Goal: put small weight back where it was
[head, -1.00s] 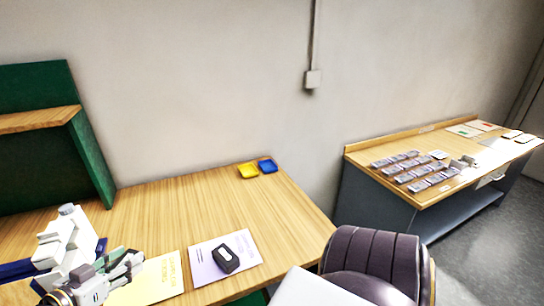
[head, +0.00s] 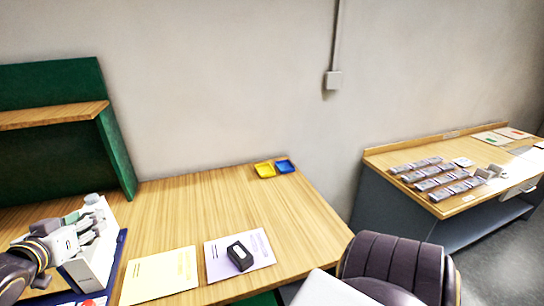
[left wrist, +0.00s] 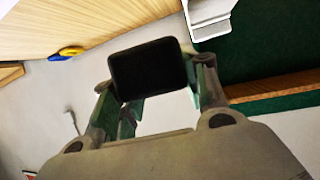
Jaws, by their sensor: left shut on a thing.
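My left gripper (head: 94,228) is at the lower left in the head view, by a white device with a grey knob (head: 94,268). In the left wrist view the gripper (left wrist: 152,88) is shut on a dark, rounded block (left wrist: 150,70), perhaps the small weight. The fingers are on its two sides, and it is hard to make out in the head view. Another black block with a pale top (head: 240,256) lies on a lilac sheet (head: 258,243). My right gripper is not in view.
A yellow sheet (head: 160,274) lies left of the lilac one. A green shelf unit (head: 115,155) stands at left. A second table (head: 405,160) carries rows of grey pieces. The middle of the near table is clear.

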